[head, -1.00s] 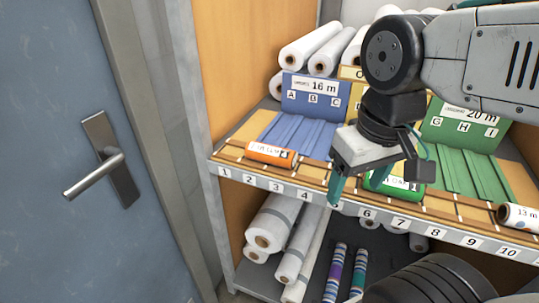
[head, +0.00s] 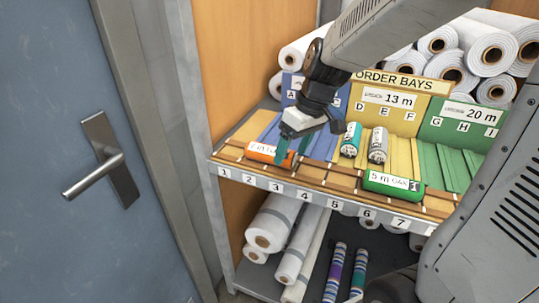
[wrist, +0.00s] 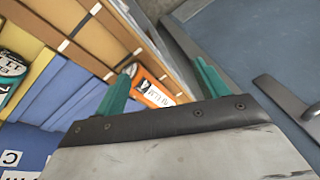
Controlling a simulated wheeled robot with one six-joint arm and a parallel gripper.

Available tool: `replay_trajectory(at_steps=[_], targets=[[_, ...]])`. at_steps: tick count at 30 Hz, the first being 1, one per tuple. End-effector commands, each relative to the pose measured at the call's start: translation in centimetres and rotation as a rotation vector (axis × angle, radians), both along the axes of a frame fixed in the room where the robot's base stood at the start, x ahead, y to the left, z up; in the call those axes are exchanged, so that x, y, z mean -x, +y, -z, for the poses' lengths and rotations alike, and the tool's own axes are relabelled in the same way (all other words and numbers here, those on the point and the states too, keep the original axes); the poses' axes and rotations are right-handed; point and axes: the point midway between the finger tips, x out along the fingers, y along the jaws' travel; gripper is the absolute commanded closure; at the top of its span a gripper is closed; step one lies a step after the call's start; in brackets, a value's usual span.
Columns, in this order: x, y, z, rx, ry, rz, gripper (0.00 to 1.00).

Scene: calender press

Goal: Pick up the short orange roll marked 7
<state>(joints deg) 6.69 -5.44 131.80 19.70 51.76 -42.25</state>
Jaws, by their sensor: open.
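The short orange roll (head: 258,152) lies on the wooden ledge at the front of the shelf, above slots 2 and 3. It has a white label whose print is too small to read surely. My gripper (head: 290,154) is open, with its teal fingers just above and over the right part of the roll. The fingers partly hide the roll's right end in the head view. In the wrist view the orange roll (wrist: 151,91) shows beyond and between the two fingers of my gripper (wrist: 165,66), nearer the left finger. I see no clear contact.
A green roll (head: 393,185) lies farther right on the ledge. A teal roll (head: 351,140) and a grey roll (head: 377,146) rest in the yellow bay. The blue bay (head: 320,143) is behind my gripper. A blue door (head: 75,230) stands at left beside the cabinet's wooden side wall.

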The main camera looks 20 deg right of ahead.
Motion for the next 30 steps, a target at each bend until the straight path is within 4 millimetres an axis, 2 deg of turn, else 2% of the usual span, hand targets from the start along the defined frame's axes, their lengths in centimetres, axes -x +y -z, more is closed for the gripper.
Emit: replay_trajectory(at_steps=[1,3,6,10,14,30], targets=[[-1.9,-0.1,0.5,-0.007,-0.046,-0.056,0.27],[-3.9,-0.1,0.4,-0.003,-0.124,-0.138,0.27],[-5.7,-0.1,-0.6,0.017,-0.223,-0.234,0.27],[-6.3,-0.1,-0.7,0.041,-0.275,-0.315,0.27],[-6.5,0.1,0.0,0.047,-0.281,-0.346,0.27],[-9.0,1.6,6.1,0.046,-0.279,-0.343,0.27]])
